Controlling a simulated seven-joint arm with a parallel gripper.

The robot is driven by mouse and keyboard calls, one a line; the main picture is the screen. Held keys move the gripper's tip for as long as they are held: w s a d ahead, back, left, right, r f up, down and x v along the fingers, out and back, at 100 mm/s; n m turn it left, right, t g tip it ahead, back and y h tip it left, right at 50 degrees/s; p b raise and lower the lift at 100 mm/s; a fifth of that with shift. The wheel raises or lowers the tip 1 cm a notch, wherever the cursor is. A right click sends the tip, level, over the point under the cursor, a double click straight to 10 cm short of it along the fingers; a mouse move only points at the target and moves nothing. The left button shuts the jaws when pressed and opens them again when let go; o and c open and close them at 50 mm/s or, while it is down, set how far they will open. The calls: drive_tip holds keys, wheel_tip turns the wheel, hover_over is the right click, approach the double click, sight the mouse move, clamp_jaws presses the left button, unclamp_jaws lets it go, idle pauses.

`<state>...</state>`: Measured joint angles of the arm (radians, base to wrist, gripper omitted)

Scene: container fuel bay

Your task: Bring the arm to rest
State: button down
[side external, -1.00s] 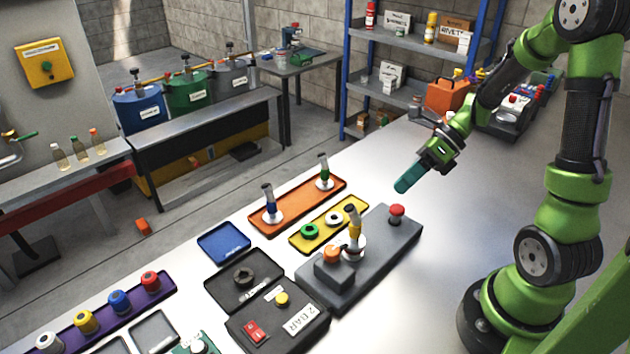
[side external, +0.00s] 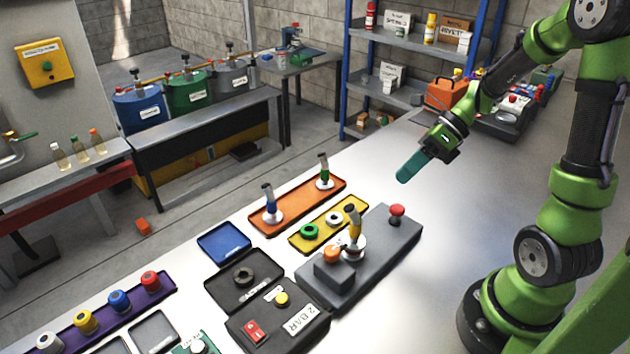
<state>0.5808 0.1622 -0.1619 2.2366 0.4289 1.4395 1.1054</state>
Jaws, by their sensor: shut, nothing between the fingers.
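My gripper (side external: 411,168) with teal fingers is shut and empty. It hangs in the air above the bench, up and to the right of the yellow tray, clear of everything near it. My green and black arm reaches in from the right side of the picture.
Near my gripper stand a grey station (side external: 370,262) with a red button (side external: 397,211), a yellow tray (side external: 299,236) with rings, and an orange tray (side external: 257,220) with two upright nozzles. A blue tray (side external: 224,243) lies further left. The bench right of the station is clear.

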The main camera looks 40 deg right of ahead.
drive_tip(key=shift+s+d+f+n, duration=0.1)
drive_tip(key=shift+d+f+n, duration=0.1)
drive_tip(key=shift+n, duration=0.2)
drive_tip(key=s+a+r+n+t+h, duration=0.1)
drive_tip(key=a+r+n, duration=0.4)
drive_tip(key=n, duration=0.8)
drive_tip(key=s+a+r+n+t+h, duration=0.2)
drive_tip(key=s+a+r+n+h, duration=0.2)
drive_tip(key=n, duration=0.9)
drive_tip(key=shift+a+r+n+t+h, duration=0.35)
drive_tip(key=shift+a+r+h, duration=0.35)
drive_tip(key=shift+a+r, duration=0.35)
